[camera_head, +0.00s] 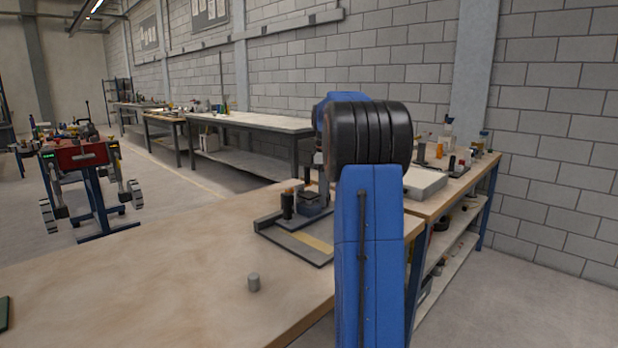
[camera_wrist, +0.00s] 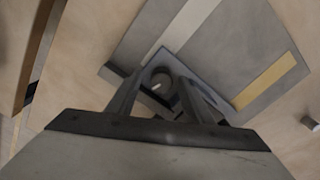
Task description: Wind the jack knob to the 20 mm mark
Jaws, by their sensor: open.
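In the wrist view my gripper (camera_wrist: 160,88) is open, with one finger on each side of a dark round knob (camera_wrist: 162,76). The knob has a small pale mark on top. I cannot tell whether either finger touches it. The grey sandbed plate (camera_wrist: 240,50) lies below, with a yellow strip (camera_wrist: 266,80) along it. In the head view the sandbed frame (camera_head: 318,260) sits on the wooden table, partly behind my blue arm. A dark upright post (camera_head: 288,206) and a blue-grey block (camera_head: 312,205) stand at its far side. No 20 mm mark is legible.
A small metal cylinder (camera_head: 254,282) stands on the wooden table (camera_head: 170,290), in front of the sandbed; it also shows in the wrist view (camera_wrist: 309,123). A side bench with a white tray (camera_head: 424,183) and bottles is to the right. The table's left part is mostly clear.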

